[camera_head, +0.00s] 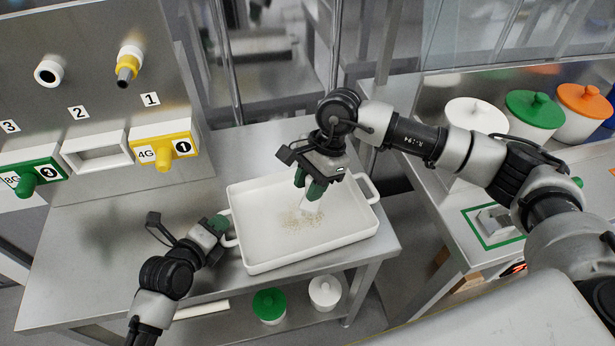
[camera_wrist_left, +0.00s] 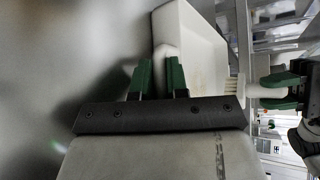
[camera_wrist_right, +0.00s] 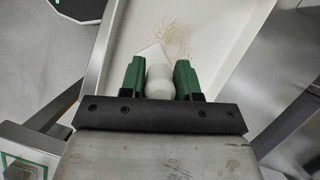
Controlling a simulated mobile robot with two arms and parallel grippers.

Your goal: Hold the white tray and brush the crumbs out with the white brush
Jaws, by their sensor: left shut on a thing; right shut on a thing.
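The white tray (camera_head: 262,262) lies on the metal table, a handle at each end. My left gripper (camera_head: 221,226) is shut on its left handle; the left wrist view shows the green fingers (camera_wrist_left: 160,76) around the white handle (camera_wrist_left: 166,56). My right gripper (camera_head: 312,184) is above the tray, shut on the white brush. In the right wrist view the brush handle (camera_wrist_right: 158,78) sits between the green fingers (camera_wrist_right: 158,80). The brush head (camera_head: 311,209) is low over the tray floor, beside the pale crumbs (camera_head: 300,222) near the middle. I cannot tell whether the bristles touch the floor.
The metal table (camera_head: 80,262) has free room left of the tray. A dispenser panel (camera_head: 95,95) with numbered yellow and green parts stands behind left. Lidded pots (camera_head: 535,108) stand on the right counter. Two more, green (camera_head: 270,305) and white (camera_head: 325,292), are on the lower shelf.

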